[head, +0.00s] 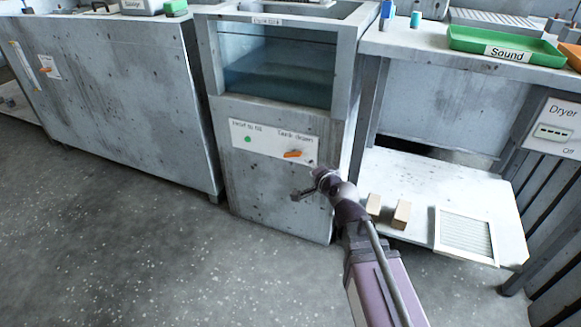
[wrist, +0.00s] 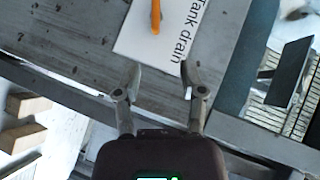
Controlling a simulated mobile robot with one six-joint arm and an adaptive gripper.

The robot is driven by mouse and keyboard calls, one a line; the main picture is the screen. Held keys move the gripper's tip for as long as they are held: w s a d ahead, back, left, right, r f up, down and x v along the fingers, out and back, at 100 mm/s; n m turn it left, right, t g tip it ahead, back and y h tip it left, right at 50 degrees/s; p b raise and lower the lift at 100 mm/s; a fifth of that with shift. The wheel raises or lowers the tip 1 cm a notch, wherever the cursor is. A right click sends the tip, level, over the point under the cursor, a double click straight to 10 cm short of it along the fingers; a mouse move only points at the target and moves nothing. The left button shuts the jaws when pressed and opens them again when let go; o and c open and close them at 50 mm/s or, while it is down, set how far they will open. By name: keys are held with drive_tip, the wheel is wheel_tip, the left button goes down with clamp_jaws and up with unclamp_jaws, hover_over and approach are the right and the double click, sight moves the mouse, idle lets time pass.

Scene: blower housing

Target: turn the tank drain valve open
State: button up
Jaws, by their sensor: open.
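The orange tank drain valve handle (head: 292,153) sits on the white label panel (head: 265,142) on the front of the grey tank cabinet, lying nearly level in the head view. In the wrist view the handle (wrist: 155,17) shows at the top edge, partly cut off, beside the words "Tank drain".
The tank window (head: 277,65) above the panel shows liquid inside. A green dot (head: 248,139) is on the panel's left. To the right, a low shelf (head: 400,165) holds wooden blocks (head: 401,214) and a framed filter (head: 465,237). Open floor lies in front.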

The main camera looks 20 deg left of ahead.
drive_tip(key=shift+a+f+m+t+b, duration=0.35)
drive_tip(key=shift+f+b, duration=0.25)
drive_tip(key=shift+f, duration=0.2)
drive_tip(key=shift+a, duration=0.1)
